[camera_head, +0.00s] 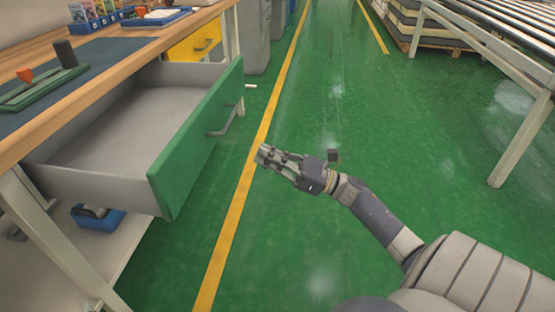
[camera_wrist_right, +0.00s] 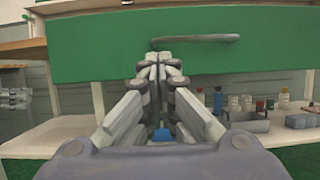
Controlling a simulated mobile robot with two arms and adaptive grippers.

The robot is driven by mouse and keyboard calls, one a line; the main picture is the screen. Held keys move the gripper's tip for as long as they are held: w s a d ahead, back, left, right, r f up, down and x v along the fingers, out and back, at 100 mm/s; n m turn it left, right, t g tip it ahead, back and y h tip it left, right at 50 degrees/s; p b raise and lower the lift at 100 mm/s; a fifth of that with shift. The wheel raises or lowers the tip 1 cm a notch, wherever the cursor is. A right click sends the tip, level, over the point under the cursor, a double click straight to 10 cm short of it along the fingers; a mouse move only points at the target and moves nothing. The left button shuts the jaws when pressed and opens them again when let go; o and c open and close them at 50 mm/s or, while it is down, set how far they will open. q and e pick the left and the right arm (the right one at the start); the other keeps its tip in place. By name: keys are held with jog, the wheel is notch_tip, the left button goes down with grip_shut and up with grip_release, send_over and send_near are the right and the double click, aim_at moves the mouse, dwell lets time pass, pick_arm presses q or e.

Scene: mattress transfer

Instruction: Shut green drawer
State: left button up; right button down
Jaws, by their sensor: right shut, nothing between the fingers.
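The green drawer (camera_head: 195,143) is pulled well out from under the workbench on the left of the head view, and its grey inside looks empty. Its front carries a grey bar handle (camera_head: 222,121). My right gripper (camera_head: 262,153) is over the floor to the right of the drawer front, apart from it, with its fingers shut and empty. In the right wrist view the drawer front (camera_wrist_right: 110,47) fills the upper part. The handle (camera_wrist_right: 195,41) runs across it, just above the shut fingertips.
A yellow drawer (camera_head: 194,44) sits farther along the workbench (camera_head: 130,62). A lower shelf (camera_head: 70,255) holds a blue container (camera_head: 98,218); bottles and trays show there in the wrist view. Green floor (camera_head: 320,90) is clear to the right, up to a metal-legged conveyor (camera_head: 525,140).

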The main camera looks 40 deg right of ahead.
pick_arm(q)
jog(key=shift+w+d+r+t, duration=0.15)
jog(key=shift+r+t, duration=0.25)
jog(key=shift+r, duration=0.25)
pick_arm(e)
jog(key=x, duration=0.8)
jog(key=shift+w+a, duration=0.1)
jog(key=shift+w, duration=0.05)
